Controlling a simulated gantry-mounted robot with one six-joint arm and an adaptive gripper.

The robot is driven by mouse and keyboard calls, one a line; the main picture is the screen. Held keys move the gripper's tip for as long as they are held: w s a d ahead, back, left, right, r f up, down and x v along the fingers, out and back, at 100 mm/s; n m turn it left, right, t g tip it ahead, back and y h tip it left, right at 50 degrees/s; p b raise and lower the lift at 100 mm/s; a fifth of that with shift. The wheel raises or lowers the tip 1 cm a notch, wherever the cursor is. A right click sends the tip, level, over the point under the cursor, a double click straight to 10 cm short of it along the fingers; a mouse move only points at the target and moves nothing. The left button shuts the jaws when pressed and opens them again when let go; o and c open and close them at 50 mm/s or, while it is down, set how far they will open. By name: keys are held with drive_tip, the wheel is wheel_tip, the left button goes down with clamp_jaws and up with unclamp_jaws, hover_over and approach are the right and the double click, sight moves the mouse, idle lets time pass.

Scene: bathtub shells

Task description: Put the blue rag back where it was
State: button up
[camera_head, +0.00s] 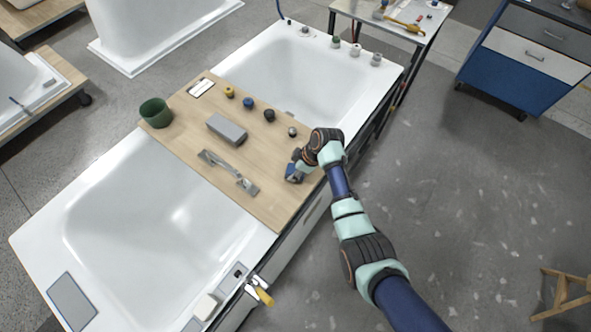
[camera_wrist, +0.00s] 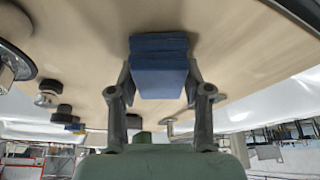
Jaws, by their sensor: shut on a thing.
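The blue rag (camera_wrist: 160,68) shows in the wrist view as a folded dark-blue block between the two fingers of my gripper (camera_wrist: 160,88). My gripper is shut on it. In the head view the blue rag (camera_head: 293,173) is at the right part of the wooden board (camera_head: 262,195), just below my gripper (camera_head: 297,166). The rag is at or very close to the board surface; I cannot tell whether it touches. My wrist hides part of it.
The board lies across a white bathtub (camera_head: 165,220). A yellow-handled tool (camera_head: 264,296) hangs at the tub's front edge. Bare board lies left of the rag.

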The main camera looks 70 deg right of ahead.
drive_tip(key=o, duration=1.2)
drive_tip(key=shift+f, duration=0.15)
drive_tip(key=shift+r, duration=0.35)
drive_tip(key=p+v, duration=0.3)
drive_tip(key=v, duration=0.8)
drive_tip(key=shift+s+r, duration=0.15)
drive_tip(key=shift+r, duration=0.2)
